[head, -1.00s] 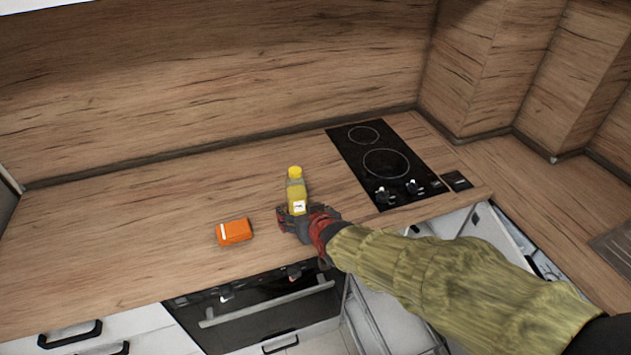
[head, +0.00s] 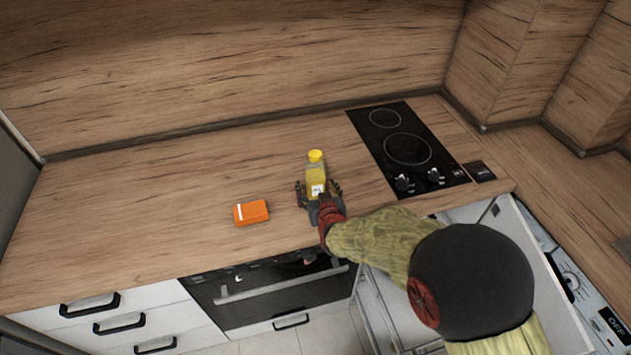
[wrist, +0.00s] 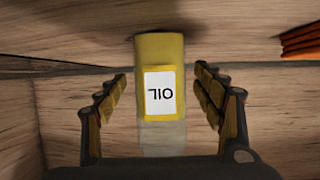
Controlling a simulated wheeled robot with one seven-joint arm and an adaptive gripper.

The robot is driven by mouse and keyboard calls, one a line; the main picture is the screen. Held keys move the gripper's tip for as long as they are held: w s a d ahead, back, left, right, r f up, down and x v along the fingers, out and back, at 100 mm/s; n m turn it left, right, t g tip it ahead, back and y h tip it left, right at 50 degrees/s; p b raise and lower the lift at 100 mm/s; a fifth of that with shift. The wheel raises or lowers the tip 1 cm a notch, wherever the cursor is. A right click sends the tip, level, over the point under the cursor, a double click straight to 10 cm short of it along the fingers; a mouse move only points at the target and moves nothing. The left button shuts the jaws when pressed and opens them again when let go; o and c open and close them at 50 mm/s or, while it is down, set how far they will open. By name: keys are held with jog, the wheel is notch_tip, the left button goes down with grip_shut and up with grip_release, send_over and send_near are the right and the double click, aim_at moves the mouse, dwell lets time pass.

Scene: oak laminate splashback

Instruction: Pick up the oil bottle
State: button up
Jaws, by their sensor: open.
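The oil bottle (head: 316,176) stands upright on the wooden counter in the head view, with a yellow cap, yellow contents and a white label. In the wrist view the bottle (wrist: 159,48) is centred, and its label reads OIL upside down. My gripper (head: 319,191) is at the bottle's near side, with a finger on either side of the lower part. In the wrist view my gripper (wrist: 160,93) is open, and a gap shows between each finger and the bottle. The bottle's base is hidden by the gripper in the head view.
An orange box (head: 251,212) lies on the counter left of the bottle. A black cooktop (head: 407,148) is to the right. An oven (head: 265,290) is below the counter's front edge, beside an open appliance door. The counter at left is clear.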

jog(key=shift+x, duration=0.9)
jog(key=c, duration=1.8)
jog(key=shift+r, duration=0.15)
